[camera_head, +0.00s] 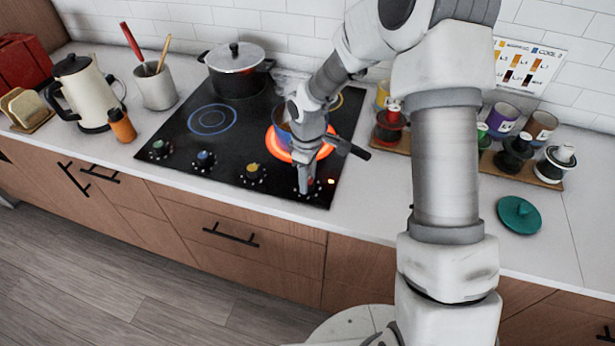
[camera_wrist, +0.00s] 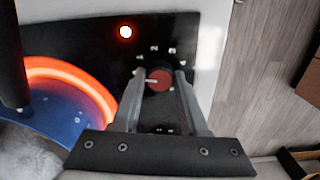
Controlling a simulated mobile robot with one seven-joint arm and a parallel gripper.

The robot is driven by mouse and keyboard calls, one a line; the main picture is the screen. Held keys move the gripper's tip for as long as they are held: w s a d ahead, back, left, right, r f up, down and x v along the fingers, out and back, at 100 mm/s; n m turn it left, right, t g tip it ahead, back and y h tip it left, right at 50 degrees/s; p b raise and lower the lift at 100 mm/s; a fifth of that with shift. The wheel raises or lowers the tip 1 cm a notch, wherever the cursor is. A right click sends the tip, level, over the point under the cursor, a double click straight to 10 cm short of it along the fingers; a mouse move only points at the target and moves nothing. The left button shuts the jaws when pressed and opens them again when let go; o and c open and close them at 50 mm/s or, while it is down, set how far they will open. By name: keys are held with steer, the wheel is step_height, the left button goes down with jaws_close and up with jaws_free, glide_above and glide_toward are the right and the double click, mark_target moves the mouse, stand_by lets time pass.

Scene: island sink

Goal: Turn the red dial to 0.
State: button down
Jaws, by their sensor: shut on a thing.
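The red dial (camera_wrist: 158,79) sits on the black cooktop near its edge, with pale number marks around it. A light pointer line shows on its left half in the wrist view. My gripper (camera_wrist: 160,84) is shut on the dial, one finger on each side. In the head view my gripper (camera_head: 306,182) points down at the front right corner of the cooktop (camera_head: 190,130) and hides most of the dial. A small red indicator light (camera_wrist: 125,32) glows beside it. The burner (camera_wrist: 80,82) behind the dial glows orange.
A blue pot (camera_head: 283,127) with a dark handle (camera_head: 352,149) stands on the glowing burner close to my gripper. A lidded pot (camera_head: 237,70) stands at the back. Several other dials, including a green one (camera_head: 159,149), line the front edge. A teal lid (camera_head: 519,214) lies on the right counter.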

steer(key=shift+n, duration=0.7)
steer(key=shift+c, duration=2.2)
jaws_free()
steer(key=shift+r, duration=0.1)
step_height(320, 180, up, 17)
steer(key=shift+r+p, duration=0.15)
steer(key=shift+p, duration=0.2)
